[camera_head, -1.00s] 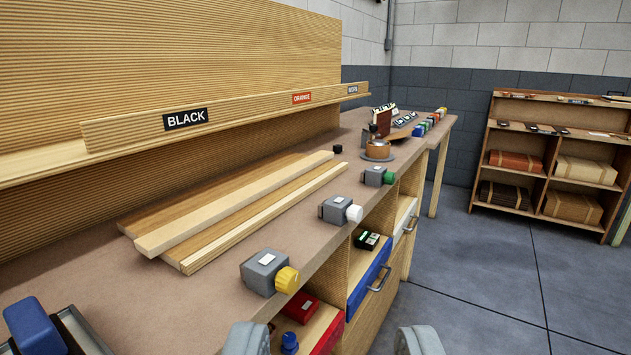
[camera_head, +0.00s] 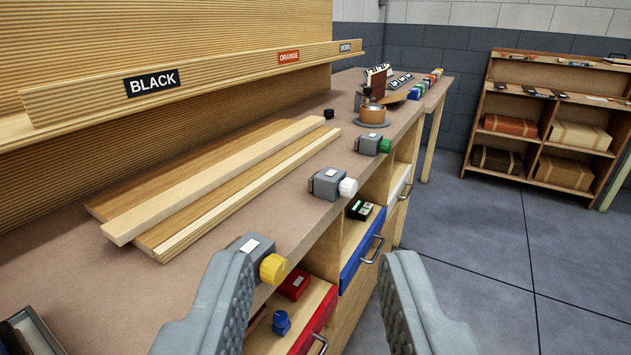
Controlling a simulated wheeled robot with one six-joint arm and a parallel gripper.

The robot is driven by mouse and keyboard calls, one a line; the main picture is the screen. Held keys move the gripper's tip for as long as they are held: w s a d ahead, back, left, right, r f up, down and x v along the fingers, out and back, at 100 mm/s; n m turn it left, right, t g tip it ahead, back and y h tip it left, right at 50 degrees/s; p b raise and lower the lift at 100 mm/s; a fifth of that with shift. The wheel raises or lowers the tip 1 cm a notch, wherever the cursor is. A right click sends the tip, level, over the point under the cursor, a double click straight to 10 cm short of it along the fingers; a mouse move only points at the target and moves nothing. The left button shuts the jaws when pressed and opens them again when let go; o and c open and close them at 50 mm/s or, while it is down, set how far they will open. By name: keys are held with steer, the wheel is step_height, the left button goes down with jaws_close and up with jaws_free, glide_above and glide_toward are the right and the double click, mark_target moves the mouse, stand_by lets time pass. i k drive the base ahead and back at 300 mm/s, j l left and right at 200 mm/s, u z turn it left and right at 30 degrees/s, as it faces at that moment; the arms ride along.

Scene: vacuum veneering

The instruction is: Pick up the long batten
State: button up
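A long pale batten (camera_head: 215,179) lies on the bench, running from front left to back right. It sits higher than the flat tan boards (camera_head: 203,213) beside and under it. A narrow pale strip (camera_head: 250,194) runs along their right edge. I cannot tell from the view whether that strip is a separate piece. My gripper (camera_head: 315,262) is open and empty, with its two grey fingers wide apart at the bottom of the view. It is in front of and to the right of the batten's near end, apart from it.
Grey boxes with yellow (camera_head: 273,268), white (camera_head: 347,187) and green (camera_head: 384,146) knobs line the bench's front edge. Drawers below stand open, one red (camera_head: 317,322), one blue (camera_head: 366,255). A ledge labelled BLACK (camera_head: 152,83) runs behind the batten. A shelf unit (camera_head: 538,140) stands back right.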

mark_target(124, 229)
steer(key=i+l+u, duration=0.8)
steer(key=i+l, duration=0.2)
steer(key=l, duration=0.2)
